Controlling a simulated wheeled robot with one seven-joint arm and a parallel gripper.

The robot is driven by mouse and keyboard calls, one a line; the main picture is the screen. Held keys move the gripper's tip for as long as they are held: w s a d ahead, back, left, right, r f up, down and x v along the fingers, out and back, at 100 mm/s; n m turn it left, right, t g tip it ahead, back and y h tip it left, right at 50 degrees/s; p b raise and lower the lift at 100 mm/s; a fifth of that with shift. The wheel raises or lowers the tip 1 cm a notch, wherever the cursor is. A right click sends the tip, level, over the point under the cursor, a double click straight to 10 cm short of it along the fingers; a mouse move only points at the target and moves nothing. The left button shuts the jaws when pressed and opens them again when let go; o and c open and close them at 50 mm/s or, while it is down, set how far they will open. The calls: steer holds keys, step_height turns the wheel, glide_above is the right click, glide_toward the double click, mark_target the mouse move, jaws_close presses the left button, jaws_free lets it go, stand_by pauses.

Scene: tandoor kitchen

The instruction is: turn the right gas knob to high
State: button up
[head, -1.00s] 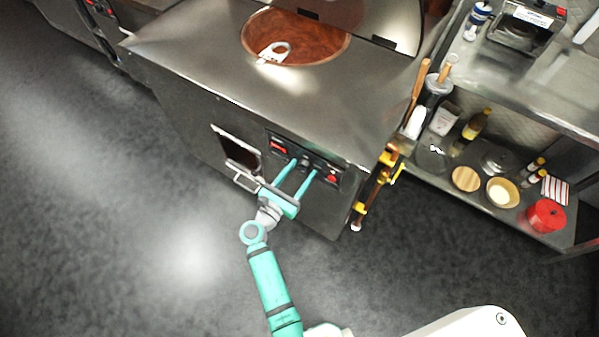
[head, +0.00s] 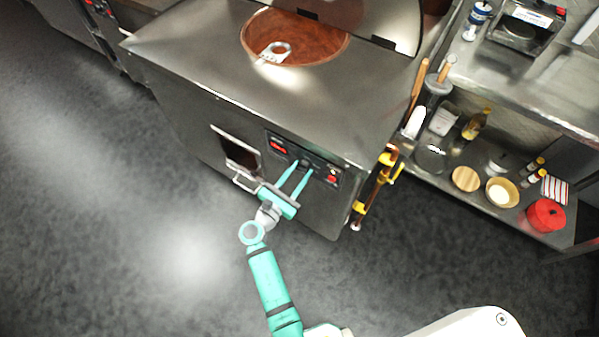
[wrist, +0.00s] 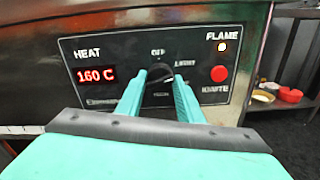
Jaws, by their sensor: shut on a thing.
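The gas knob (wrist: 158,86) is a dark round dial in the middle of the black control panel (wrist: 108,53) on the oven's front. It is the only knob I can make out. OFF is printed above it and LIGHT at its upper right; fingers cover part of the dial, and its exact pointer setting is unclear. My gripper (wrist: 160,80) has its two teal fingers on either side of the knob, shut on it. In the head view my gripper (head: 301,168) reaches the panel from below, and the knob is too small to read there.
The heat display (wrist: 96,75) reads 160 C. The flame lamp (wrist: 222,46) is lit above the red ignite button (wrist: 219,74). An open hatch (head: 236,152) is left of the panel; a yellow-handled pipe (head: 375,187) is at the oven's right corner.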

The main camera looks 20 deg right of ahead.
steer(key=shift+r+m, duration=0.1)
steer(key=shift+m, duration=10.8)
steer(key=o, duration=1.1)
steer(key=shift+c, duration=0.2)
steer(key=v, duration=1)
steer(key=shift+s+a, duration=0.25)
steer(key=shift+a, duration=0.1)
